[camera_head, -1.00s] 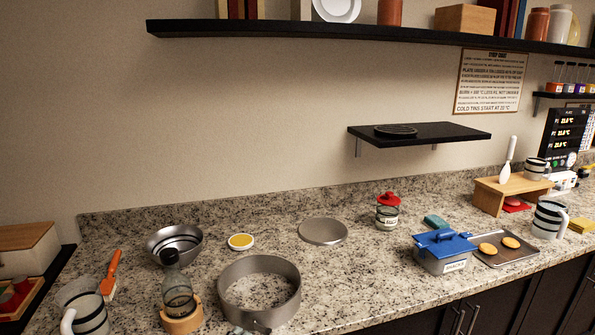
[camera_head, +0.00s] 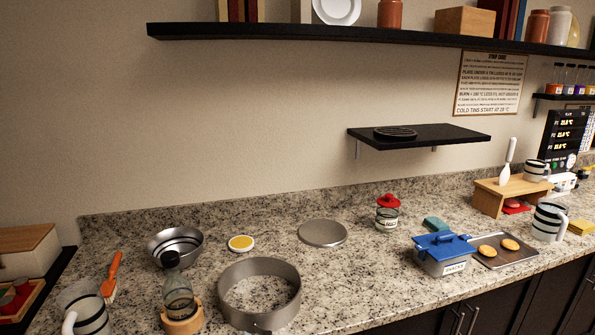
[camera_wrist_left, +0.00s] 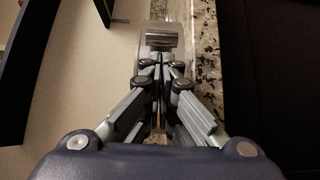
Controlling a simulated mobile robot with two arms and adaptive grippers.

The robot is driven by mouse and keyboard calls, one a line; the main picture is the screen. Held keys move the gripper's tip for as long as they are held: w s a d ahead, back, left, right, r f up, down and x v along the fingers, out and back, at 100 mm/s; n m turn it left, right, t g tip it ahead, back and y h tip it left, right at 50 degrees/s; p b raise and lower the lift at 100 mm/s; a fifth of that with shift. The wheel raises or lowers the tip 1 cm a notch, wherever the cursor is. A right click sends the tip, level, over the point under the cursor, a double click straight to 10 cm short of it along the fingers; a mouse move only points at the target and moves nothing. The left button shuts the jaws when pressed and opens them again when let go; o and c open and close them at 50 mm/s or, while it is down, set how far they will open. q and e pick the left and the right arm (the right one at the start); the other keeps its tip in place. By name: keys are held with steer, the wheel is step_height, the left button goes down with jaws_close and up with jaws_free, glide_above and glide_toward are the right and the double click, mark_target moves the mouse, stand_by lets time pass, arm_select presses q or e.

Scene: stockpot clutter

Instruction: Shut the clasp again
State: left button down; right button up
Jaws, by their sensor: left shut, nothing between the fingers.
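A grey metal springform ring (camera_head: 232,301) stands on the granite counter with speckled stone showing through it. Its front wall meets the bottom edge of the head view, where a small fitting (camera_head: 262,329), seemingly the clasp, is cut off; I cannot tell its position. In the left wrist view my left gripper (camera_wrist_left: 160,66) is shut and empty. Its fingertips point at a shiny metal piece (camera_wrist_left: 161,40), apparently part of the ring or clasp, close ahead; contact is unclear. My right gripper is not in view.
A bottle in a wooden holder (camera_head: 183,319) stands close left of the ring. A striped mug (camera_head: 92,316), metal bowl (camera_head: 187,249) and orange-handled brush (camera_head: 115,270) are further left. A round metal disc (camera_head: 322,232) lies behind. Counter right of the ring is clear up to the blue-lidded box (camera_head: 443,262).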

mark_target(264, 334)
arm_select(q)
steer(key=shift+d, duration=0.35)
steer(key=shift+d, duration=0.65)
steer(key=shift+w, duration=0.1)
steer(key=shift+w+d, duration=0.25)
steer(key=shift+d, duration=0.4)
